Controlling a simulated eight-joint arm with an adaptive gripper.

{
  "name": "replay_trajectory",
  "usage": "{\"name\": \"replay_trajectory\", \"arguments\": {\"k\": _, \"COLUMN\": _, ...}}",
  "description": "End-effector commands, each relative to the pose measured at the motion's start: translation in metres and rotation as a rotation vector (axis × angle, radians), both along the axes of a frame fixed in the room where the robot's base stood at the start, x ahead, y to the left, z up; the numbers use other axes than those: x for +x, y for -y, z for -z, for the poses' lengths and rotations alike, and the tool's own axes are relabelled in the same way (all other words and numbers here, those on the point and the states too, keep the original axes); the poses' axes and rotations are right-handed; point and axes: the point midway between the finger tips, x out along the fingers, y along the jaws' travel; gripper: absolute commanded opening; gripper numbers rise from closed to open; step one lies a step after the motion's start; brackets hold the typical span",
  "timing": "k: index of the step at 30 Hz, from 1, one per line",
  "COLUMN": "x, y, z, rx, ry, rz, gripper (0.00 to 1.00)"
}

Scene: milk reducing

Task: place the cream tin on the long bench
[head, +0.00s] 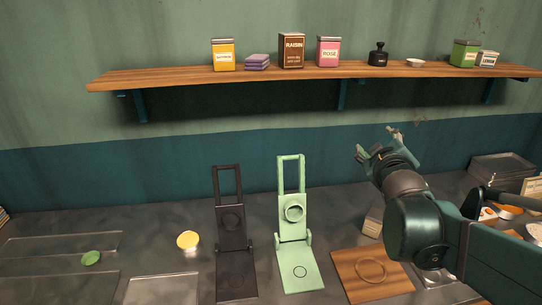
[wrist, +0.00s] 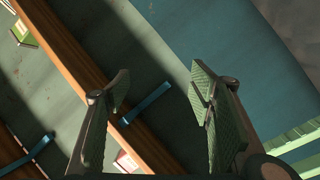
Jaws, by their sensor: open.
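No tin has a label I can read as cream. A small pale tin (head: 487,59) stands at the right end of the wall shelf (head: 190,77), beside a green tin (head: 465,54); I cannot tell whether it is the cream tin. The long bench (head: 160,215) runs along the wall below. My gripper (head: 378,143) is open and empty, raised above the bench and below the shelf, at the right of centre. In the wrist view its two fingers stand wide apart, with wall and shelf behind them.
The shelf also holds a yellow tin (head: 223,55), brown raisin tin (head: 291,51), pink tin (head: 328,52) and black bottle (head: 378,55). On the bench stand a dark press (head: 231,240), green press (head: 293,215), wooden board (head: 345,277) and yellow-topped jar (head: 187,240).

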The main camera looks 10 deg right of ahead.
Motion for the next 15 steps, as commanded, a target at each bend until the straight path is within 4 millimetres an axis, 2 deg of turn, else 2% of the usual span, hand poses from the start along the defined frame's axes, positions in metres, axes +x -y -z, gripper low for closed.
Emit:
{"name": "replay_trajectory", "arguments": {"k": 1, "x": -0.009, "y": -0.012, "z": 0.009, "rx": 0.054, "ry": -0.023, "rz": 0.001, "gripper": 0.54}}
{"name": "replay_trajectory", "arguments": {"k": 8, "x": -0.054, "y": -0.063, "z": 0.057, "rx": 0.311, "ry": -0.147, "rz": 0.031, "gripper": 0.54}}
{"name": "replay_trajectory", "arguments": {"k": 15, "x": -0.114, "y": -0.123, "z": 0.108, "rx": 0.559, "ry": -0.303, "rz": 0.067, "gripper": 0.54}}
